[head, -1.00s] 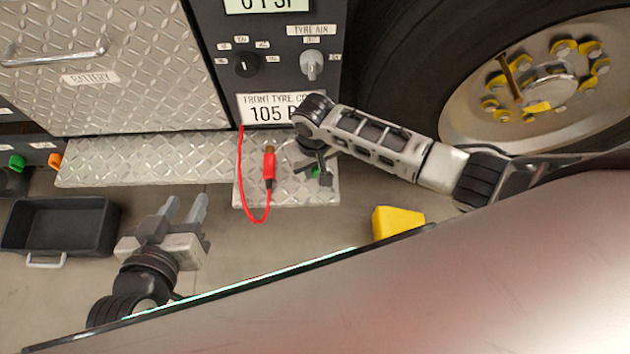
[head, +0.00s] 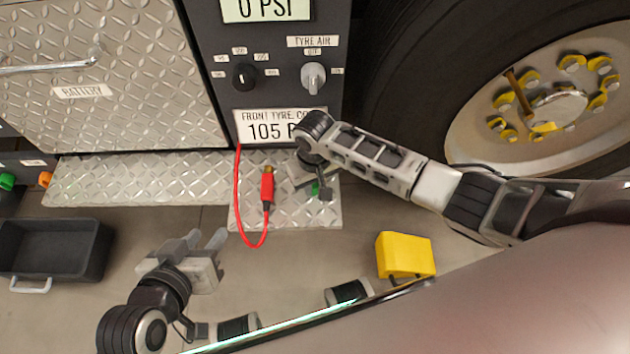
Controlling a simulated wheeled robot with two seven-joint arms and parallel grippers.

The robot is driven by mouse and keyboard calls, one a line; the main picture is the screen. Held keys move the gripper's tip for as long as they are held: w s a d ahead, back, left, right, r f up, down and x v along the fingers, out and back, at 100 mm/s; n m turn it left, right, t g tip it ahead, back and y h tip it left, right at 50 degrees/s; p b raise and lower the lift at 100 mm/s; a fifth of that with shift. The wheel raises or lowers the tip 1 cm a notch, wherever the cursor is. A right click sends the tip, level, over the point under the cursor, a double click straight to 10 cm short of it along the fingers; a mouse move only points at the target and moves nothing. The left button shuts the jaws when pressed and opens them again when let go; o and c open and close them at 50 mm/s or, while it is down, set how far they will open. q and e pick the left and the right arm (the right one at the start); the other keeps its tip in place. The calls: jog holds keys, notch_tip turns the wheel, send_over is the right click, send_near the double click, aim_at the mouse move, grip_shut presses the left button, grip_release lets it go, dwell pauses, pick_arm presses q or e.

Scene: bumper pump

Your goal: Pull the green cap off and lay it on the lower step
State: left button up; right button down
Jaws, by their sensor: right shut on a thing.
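The green cap (head: 315,187) shows as a small patch of green at my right gripper (head: 318,190), which is shut on it. The fingers and wrist hide most of the cap. Both are over the right part of the small diamond-plate step (head: 290,216), below the tyre panel; I cannot tell the cap's height above the plate. A red hose (head: 238,200) hangs from the panel, and its red connector (head: 267,188) with a brass tip is over the same step, left of my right gripper. My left gripper (head: 204,241) is open and empty over the floor.
A longer diamond-plate step (head: 130,182) runs to the left. A black tray (head: 50,240) stands on the floor at left, and a yellow block (head: 405,255) at right. The big wheel (head: 530,110) fills the upper right.

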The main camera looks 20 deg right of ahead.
pick_arm(q)
jog(key=shift+w, duration=0.1)
pick_arm(e)
jog(key=c, duration=1.2)
grip_release()
pick_arm(q)
notch_tip(320, 180, up, 10)
jog(key=s+a+t+p, duration=0.1)
jog(key=a+t+p, duration=0.1)
jog(key=p, duration=0.4)
jog(key=shift+a+y, duration=0.25)
jog(key=shift+y, duration=0.15)
pick_arm(e)
notch_tip(320, 180, up, 16)
pick_arm(q)
jog(key=shift+r, duration=0.1)
